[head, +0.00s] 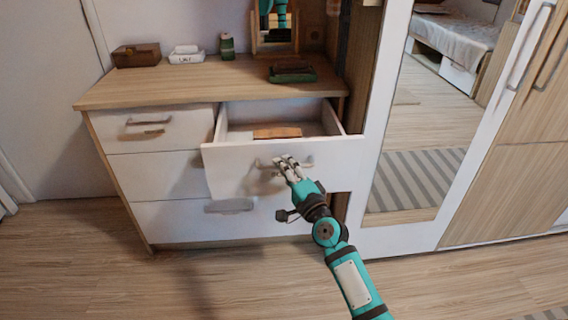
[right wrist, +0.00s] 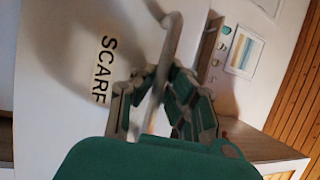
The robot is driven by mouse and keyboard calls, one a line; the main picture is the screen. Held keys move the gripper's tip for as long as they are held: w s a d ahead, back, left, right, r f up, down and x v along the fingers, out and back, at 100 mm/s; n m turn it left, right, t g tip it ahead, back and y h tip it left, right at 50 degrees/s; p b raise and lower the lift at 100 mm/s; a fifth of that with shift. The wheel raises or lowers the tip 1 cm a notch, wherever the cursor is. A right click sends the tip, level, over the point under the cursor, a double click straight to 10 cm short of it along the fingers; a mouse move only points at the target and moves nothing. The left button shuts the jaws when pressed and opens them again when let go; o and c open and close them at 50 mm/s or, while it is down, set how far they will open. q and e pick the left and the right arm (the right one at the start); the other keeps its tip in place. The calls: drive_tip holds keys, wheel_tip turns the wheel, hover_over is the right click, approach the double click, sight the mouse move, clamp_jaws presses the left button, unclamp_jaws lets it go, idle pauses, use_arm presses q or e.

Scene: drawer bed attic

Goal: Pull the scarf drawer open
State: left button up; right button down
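The scarf drawer (head: 236,170) is the top right drawer of the white and wood dresser. It stands pulled out, with its inside showing from above and a flat brown item (head: 277,132) lying in it. The SCARF label (right wrist: 103,70) shows beside the handle in the right wrist view. My right gripper (head: 286,164) is at the drawer front. Its fingers lie on both sides of the bar handle (right wrist: 171,40), closed in around it. The fingers hide part of the handle in the head view. My left gripper is not in view.
The dresser top (head: 200,82) holds a brown box (head: 136,55), a white tray (head: 186,55), a green can (head: 227,46), a dark green case (head: 292,73) and a mirror. A tall mirrored wardrobe (head: 420,150) stands close on the right. The floor in front is clear.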

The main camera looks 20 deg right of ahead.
drive_tip(key=shift+f, duration=0.15)
drive_tip(key=c, duration=1.4)
unclamp_jaws()
drive_tip(key=shift+o, duration=0.2)
drive_tip(key=v, duration=1.2)
